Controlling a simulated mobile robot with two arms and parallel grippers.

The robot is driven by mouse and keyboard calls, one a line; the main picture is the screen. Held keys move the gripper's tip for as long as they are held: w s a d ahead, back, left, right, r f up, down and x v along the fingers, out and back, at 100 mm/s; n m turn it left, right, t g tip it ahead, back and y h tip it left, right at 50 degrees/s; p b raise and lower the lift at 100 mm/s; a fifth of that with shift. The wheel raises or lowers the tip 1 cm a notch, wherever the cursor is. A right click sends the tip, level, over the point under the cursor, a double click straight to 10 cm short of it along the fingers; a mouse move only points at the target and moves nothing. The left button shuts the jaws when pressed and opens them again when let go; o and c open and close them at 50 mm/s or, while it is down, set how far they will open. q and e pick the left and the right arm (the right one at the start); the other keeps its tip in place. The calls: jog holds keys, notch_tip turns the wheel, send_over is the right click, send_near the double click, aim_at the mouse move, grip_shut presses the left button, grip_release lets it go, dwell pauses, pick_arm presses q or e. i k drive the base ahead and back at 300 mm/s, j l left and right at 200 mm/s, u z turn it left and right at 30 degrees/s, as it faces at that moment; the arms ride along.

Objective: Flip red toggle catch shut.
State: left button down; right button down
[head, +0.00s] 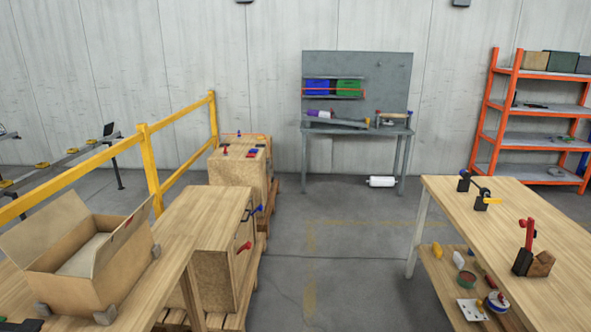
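A red catch (243,247) sits on the side of the near wooden crate (217,225). A blue catch (257,209) is above it, near the crate's top edge. A clamp with a red handle (528,234) stands on the right table; its handle points up from a dark base beside a wooden block. A small red part (224,150) is on top of the farther crate. I cannot tell which of these is the red toggle catch, or whether the crate's red catch is open or shut. Neither of my grippers is in view.
An open cardboard box (75,285) stands on the left table. The right table (480,240) also carries a yellow-handled clamp (490,201). A yellow railing (150,168) runs along the left. The floor (350,250) between crates and right table is clear. A workbench (358,130) stands behind.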

aim_at(247, 246)
jog(key=i+l+u, duration=0.15)
jog(key=i+u, duration=0.3)
jog(key=i, duration=0.2)
jog(key=i+l+u, duration=0.5)
jog(key=i, duration=0.15)
jog(key=i+l+u, duration=0.45)
jog(key=i+l, duration=0.05)
jog(key=i, duration=0.05)
